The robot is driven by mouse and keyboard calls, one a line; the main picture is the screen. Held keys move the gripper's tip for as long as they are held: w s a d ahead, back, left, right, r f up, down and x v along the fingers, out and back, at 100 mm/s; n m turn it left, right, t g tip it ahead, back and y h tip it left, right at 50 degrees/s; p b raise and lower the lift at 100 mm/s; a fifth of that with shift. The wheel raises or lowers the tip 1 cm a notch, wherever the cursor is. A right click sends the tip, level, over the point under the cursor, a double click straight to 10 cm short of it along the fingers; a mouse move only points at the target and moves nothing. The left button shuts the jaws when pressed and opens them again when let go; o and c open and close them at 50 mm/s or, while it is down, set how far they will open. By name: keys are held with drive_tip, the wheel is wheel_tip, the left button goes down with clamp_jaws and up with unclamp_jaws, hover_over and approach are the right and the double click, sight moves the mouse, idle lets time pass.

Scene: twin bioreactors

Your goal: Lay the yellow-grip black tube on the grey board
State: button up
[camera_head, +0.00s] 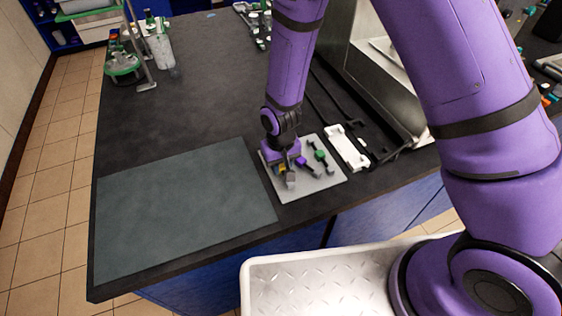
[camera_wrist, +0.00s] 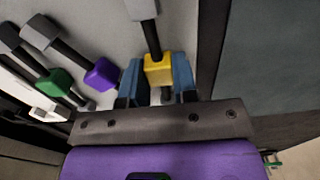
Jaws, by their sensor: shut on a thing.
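The yellow-grip black tube (camera_wrist: 152,38) shows in the wrist view, with a grey end piece at the top. Its yellow grip (camera_wrist: 159,70) sits between the blue pads of my gripper (camera_wrist: 157,82), which is shut on it. In the head view my gripper (camera_head: 288,178) is over the left part of a light grey plate (camera_head: 292,194). I cannot tell whether the tube touches this plate or is just above it. A large dark grey board (camera_head: 180,210) lies flat to the left of the plate; it also shows at the right of the wrist view (camera_wrist: 275,70). Its surface is bare.
A purple-grip tube (camera_wrist: 102,74) and a green-grip tube (camera_wrist: 54,82) are on the plate beside my gripper. A white holder (camera_head: 348,147) and a metal-sided unit (camera_head: 385,85) stand to the right. Bottles and a stand (camera_head: 125,65) are at the far left.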

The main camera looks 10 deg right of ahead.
drive_tip(key=shift+f, duration=0.1)
drive_tip(key=o, duration=0.9)
